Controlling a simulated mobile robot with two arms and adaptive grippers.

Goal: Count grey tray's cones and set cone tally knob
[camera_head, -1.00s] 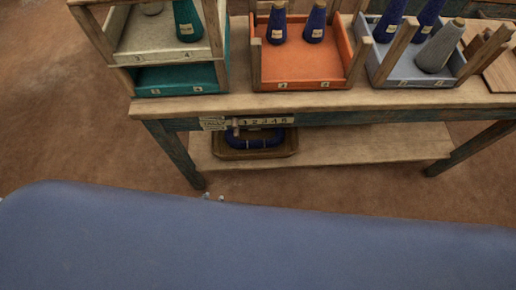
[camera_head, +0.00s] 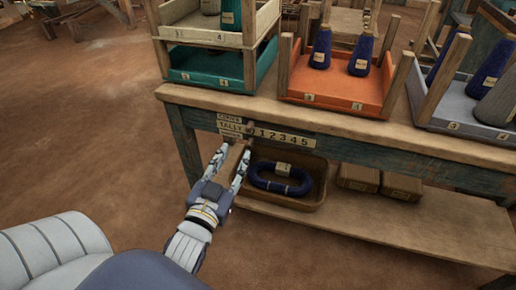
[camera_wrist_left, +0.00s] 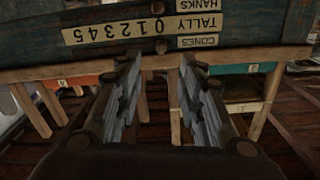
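The grey tray (camera_head: 425,97) stands at the right of the bench top. Two blue cones (camera_head: 492,64) and a grey cone (camera_head: 499,101) show in it; the picture edge cuts it off, so others may be hidden. The tally strip (camera_head: 284,137) with its label (camera_head: 230,125) is on the bench front. In the left wrist view, upside down, the cones knob (camera_wrist_left: 162,46) is beside the 0 end of the strip (camera_wrist_left: 115,31). My left gripper (camera_head: 234,152) is open and empty, its fingers (camera_wrist_left: 158,75) apart just in front of the knob. My right gripper is out of view.
An orange tray (camera_head: 340,101) with two blue cones and stacked cream (camera_head: 205,38) and green (camera_head: 205,78) trays stand on the bench. A brown tray (camera_head: 283,199) with a blue hank and two boxes (camera_head: 358,177) lie on the shelf below. The floor at left is open.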

